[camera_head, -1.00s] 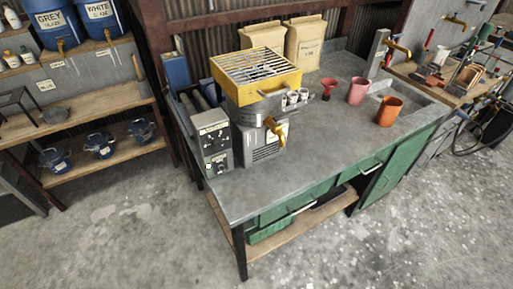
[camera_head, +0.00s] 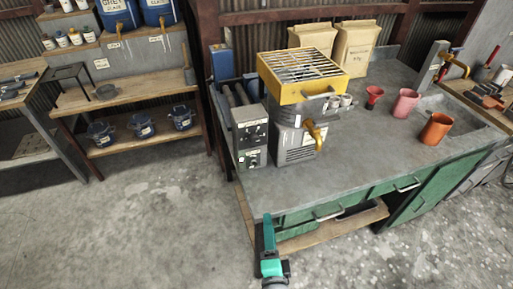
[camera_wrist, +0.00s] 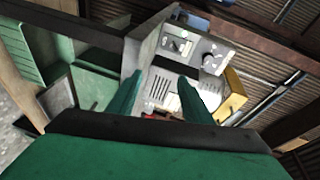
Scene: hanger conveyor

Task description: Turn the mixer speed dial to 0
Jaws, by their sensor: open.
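The mixer (camera_head: 297,110) stands on the bench with a yellow grate on top and a yellow tap in front. A grey control box (camera_head: 250,137) with dark panels and small knobs stands at its left. In the wrist view the control box (camera_wrist: 163,22) shows round dials on its face, with a larger dial (camera_wrist: 211,62) at right. I cannot read the dial's setting or tell which knob sets speed. My gripper (camera_head: 268,222) is at the bench's front edge, well short of the control box. In the wrist view its two green fingers (camera_wrist: 155,90) are apart with nothing held.
The grey bench top (camera_head: 345,165) is clear in front of the mixer. A red funnel (camera_head: 374,95), a pink cup (camera_head: 405,102) and an orange cup (camera_head: 436,129) stand at right. Paper bags (camera_head: 354,46) stand behind. Shelves with blue buckets (camera_head: 142,126) are at left.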

